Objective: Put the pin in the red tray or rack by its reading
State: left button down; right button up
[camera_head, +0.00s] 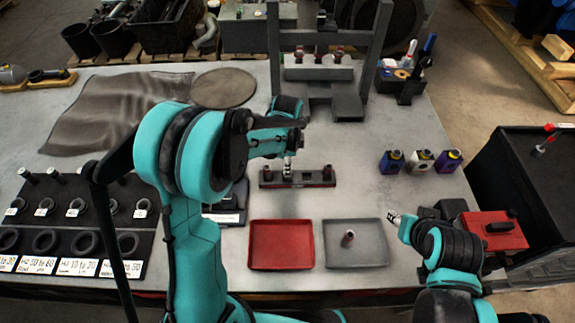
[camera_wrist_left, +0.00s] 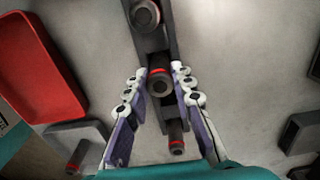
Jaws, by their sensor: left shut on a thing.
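The red tray (camera_head: 282,222) lies empty in front of a small dark rack (camera_head: 312,184); it also shows at the left of the left wrist view (camera_wrist_left: 40,70). Another red-banded pin (camera_head: 327,172) stands at the rack's right end. My right gripper (camera_head: 394,216) hangs right of the grey tray; its opening is too small to tell.
A black ring board (camera_head: 70,225) stands left, several small bottles (camera_head: 420,161) right. A grey block with several pins (camera_head: 318,73) stands behind. My left arm hides part of the table.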

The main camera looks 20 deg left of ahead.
pick_arm(q)
jog(key=shift+f, duration=0.35)
jog(key=c, duration=0.8)
grip_release()
jog(key=shift+r, duration=0.15)
jog(key=shift+r+p, duration=2.6)
jog(key=shift+r, duration=1.3)
jog(key=shift+s, duration=0.1)
